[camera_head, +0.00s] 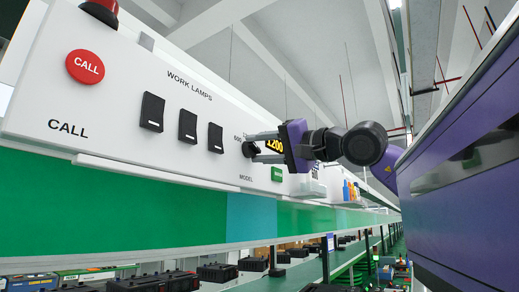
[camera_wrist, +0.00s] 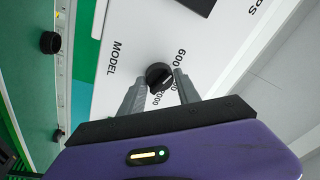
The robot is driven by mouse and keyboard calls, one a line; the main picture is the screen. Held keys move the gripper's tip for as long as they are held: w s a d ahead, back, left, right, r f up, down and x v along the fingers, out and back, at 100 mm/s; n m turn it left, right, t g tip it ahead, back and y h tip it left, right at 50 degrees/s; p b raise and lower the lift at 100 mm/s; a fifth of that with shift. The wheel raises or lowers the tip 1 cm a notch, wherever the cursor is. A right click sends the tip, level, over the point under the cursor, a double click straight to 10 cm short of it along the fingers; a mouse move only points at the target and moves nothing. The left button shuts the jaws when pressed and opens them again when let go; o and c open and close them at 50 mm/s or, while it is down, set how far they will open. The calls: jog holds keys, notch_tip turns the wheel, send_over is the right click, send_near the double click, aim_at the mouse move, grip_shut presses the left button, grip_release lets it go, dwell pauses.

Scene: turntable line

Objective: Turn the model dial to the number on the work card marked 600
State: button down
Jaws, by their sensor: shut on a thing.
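The model dial (camera_wrist: 158,75) is a round black knob on the white panel, with the printed number 600 and smaller numbers around it in the wrist view. My gripper (camera_wrist: 160,79) is shut on the dial, one grey finger on each side. In the head view my gripper (camera_head: 254,146) reaches the panel from the right, and the dial (camera_head: 248,149) shows at its fingertips. I cannot clearly read where the dial's mark points. I cannot make out a work card marked 600.
Left of the dial are three black work lamp switches (camera_head: 188,125) and a red CALL button (camera_head: 85,66). A green button (camera_head: 277,174) sits just below my gripper. A ledge (camera_head: 150,174) runs under the panel. Black cases (camera_head: 217,272) stand on the line below.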

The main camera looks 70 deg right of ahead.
jog(key=shift+d+f, duration=0.1)
jog(key=shift+f, duration=0.05)
jog(key=c, duration=0.9)
grip_release()
jog(key=b+v, duration=0.2)
jog(key=v, duration=0.5)
jog(key=shift+s, duration=0.35)
